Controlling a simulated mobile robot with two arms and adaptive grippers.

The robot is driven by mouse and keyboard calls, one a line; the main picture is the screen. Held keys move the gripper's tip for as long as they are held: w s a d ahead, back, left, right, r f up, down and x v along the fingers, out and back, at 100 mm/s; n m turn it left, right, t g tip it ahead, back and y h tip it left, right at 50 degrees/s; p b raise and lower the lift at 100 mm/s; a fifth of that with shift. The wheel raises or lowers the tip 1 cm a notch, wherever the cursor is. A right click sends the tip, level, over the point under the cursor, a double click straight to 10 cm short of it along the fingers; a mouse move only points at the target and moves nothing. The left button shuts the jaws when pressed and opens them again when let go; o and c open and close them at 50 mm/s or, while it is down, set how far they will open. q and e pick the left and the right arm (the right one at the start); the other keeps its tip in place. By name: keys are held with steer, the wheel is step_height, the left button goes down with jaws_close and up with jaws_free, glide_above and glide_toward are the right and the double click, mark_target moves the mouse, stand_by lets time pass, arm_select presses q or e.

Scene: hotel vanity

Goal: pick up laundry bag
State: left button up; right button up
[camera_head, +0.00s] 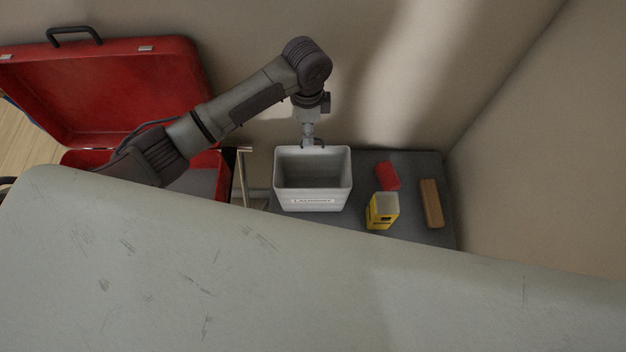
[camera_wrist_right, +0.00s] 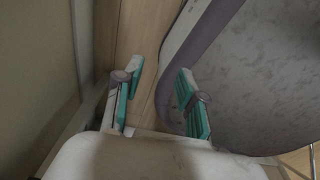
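The laundry bag (camera_head: 312,200) is a light grey, open-topped, box-shaped container with a printed label on its front. It stands upright on a dark grey surface (camera_head: 410,160) in the head view, and its inside looks empty. My left gripper (camera_head: 313,144) points down at the middle of its back rim. Its small fingers look spread apart, close to the rim; I cannot tell whether they touch it. My right gripper (camera_wrist_right: 160,75) is open with nothing between its teal-padded fingers in the right wrist view. The bag does not show there.
A yellow box (camera_head: 381,217), a red block-like item (camera_head: 387,176) and a brown bar (camera_head: 431,204) lie right of the bag. An open red suitcase (camera_head: 110,90) is at left. A pale metal rail (camera_head: 243,175) stands left of the bag. Walls close off the back and right.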

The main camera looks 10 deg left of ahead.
mark_target(312, 147)
arm_select(q)
steer(key=f, duration=0.5)
steer(key=d+f, duration=0.1)
steer(key=f, duration=0.1)
steer(key=shift+s+f+b, duration=0.15)
steer(key=shift+b, duration=0.2)
steer(key=shift+f, duration=0.5)
jaws_close()
arm_select(e)
steer(key=shift+w+f, duration=0.25)
steer(key=shift+f, duration=0.2)
